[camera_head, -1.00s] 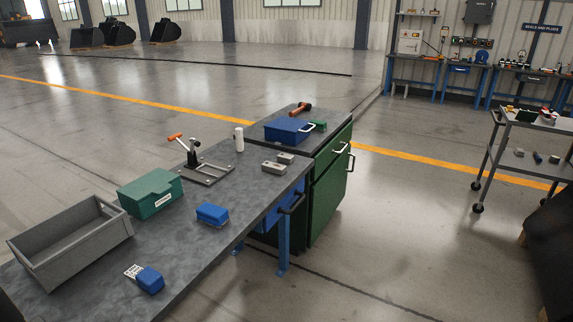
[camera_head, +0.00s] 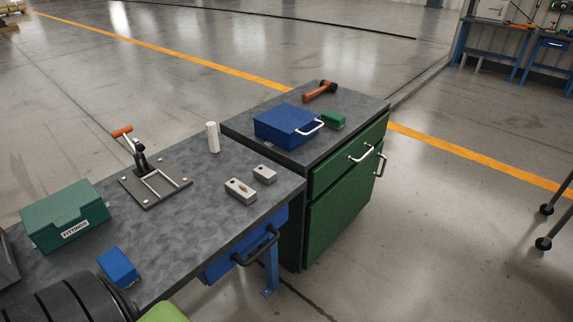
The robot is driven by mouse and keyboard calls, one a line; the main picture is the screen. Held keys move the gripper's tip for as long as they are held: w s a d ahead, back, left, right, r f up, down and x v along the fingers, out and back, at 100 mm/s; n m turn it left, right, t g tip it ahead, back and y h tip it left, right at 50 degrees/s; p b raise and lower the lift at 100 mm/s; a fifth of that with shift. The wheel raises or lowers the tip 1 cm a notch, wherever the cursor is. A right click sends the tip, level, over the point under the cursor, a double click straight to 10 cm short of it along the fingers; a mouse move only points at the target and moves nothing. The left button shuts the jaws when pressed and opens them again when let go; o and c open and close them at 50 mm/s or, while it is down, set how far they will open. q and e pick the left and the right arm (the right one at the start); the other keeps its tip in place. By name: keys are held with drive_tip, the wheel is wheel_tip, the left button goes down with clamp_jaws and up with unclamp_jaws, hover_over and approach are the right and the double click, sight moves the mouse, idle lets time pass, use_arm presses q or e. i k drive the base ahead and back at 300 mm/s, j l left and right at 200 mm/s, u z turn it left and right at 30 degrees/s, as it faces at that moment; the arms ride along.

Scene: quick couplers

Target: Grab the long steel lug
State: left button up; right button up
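The long steel lug (camera_head: 238,191) is a grey metal block with holes in its top. It lies on the dark workbench top near its right front edge. A shorter steel lug (camera_head: 265,174) lies just behind it to the right, a small gap apart. Neither gripper shows in view. A black ribbed part and a lime-green part at the bottom left look like my own arm, well apart from the lugs.
A toggle clamp on a plate (camera_head: 155,189), a white cylinder (camera_head: 212,138), a green fittings box (camera_head: 65,216) and a blue block (camera_head: 119,266) are on the bench. A green cabinet (camera_head: 345,185) adjoins it, bearing a blue case (camera_head: 285,125), a small green box (camera_head: 333,120) and a mallet (camera_head: 320,92).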

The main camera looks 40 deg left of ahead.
sight(245, 195)
drive_tip(key=i+u, duration=0.3)
drive_tip(key=i+l+u, duration=0.35)
drive_tip(key=i, duration=0.15)
drive_tip(key=i+l+u, duration=0.15)
drive_tip(key=i+u, duration=0.15)
drive_tip(key=i, duration=0.1)
